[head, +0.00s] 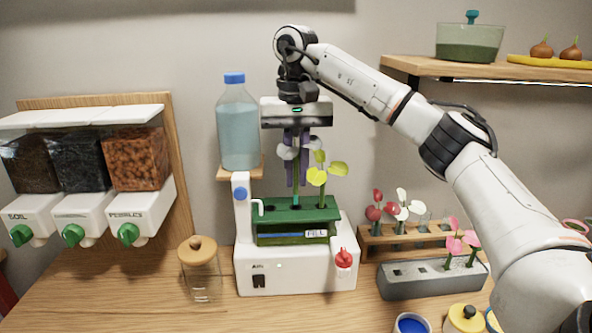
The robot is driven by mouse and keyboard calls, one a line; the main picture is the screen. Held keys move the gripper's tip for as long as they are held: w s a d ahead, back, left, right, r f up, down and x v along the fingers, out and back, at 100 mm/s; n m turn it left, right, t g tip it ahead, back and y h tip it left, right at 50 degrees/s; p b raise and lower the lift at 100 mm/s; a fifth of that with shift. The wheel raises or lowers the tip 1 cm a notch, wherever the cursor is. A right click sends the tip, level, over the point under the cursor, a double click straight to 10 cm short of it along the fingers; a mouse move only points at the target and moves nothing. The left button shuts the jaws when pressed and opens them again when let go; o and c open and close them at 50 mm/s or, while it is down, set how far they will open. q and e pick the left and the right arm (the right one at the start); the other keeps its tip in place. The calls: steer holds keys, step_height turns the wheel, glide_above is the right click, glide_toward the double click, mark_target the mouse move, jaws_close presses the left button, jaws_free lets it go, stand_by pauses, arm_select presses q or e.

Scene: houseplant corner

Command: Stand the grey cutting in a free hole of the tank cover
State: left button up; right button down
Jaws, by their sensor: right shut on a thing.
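My right gripper (297,171) points straight down above the tank, shut on the grey cutting (286,153). The cutting's grey leaves show beside the dark fingers, and its green stem hangs upright between and below them. The stem's lower end reaches the green tank cover (270,213); I cannot tell whether it is in a hole or just in front of or above one. A yellow cutting (322,177) stands in the cover just right of the gripper. A dark hole shows at the cover's left. My left gripper is not in view.
The tank sits on a white unit (300,280) with a red knob (343,258). A water bottle (238,125) stands close left of the gripper. A wooden rack (400,240) and a grey rack (405,280) with cuttings stand right; a corked jar (199,270) stands left.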

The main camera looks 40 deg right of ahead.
mark_target(296, 205)
steer(key=shift+f+b, duration=0.7)
steer(key=shift+f, duration=1.6)
steer(key=c, duration=1.3)
jaws_free()
steer(key=shift+r+p, duration=0.9)
steer(key=shift+r, duration=2.65)
steer(key=shift+f, duration=0.15)
